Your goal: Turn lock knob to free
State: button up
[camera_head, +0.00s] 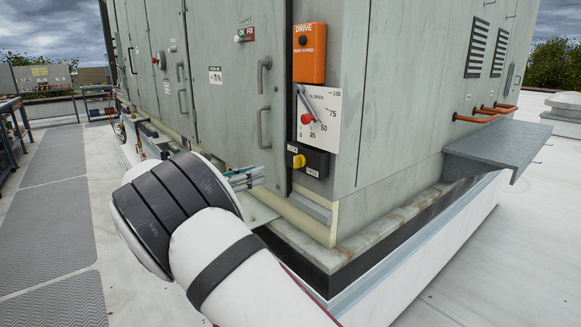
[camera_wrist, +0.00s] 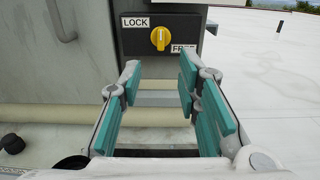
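The yellow lock knob (camera_wrist: 160,38) sits on a dark box (camera_wrist: 190,30) on the grey cabinet. In the wrist view a LOCK label (camera_wrist: 135,21) is at its upper left and a FREE label (camera_wrist: 183,49) at its lower right. The knob's white mark looks roughly upright. The knob also shows in the head view (camera_head: 299,161), low near the cabinet corner. My gripper (camera_wrist: 159,80) is open and empty, its teal-padded fingers apart. In the wrist view the fingertips lie below the knob, apart from it. In the head view my wrist hides most of the gripper.
Above the knob box are a white dial plate with a red-hubbed pointer (camera_head: 306,118) and an orange DRIVE box (camera_head: 309,53). Cabinet door handles (camera_head: 263,128) stand out to the left. A grey ledge (camera_head: 500,150) juts out at right. Open roof lies around the unit.

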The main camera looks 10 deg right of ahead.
aim_at(294, 161)
jog(key=b+x, duration=0.1)
jog(key=x, duration=1.2)
jog(key=shift+d, duration=0.15)
grip_shut()
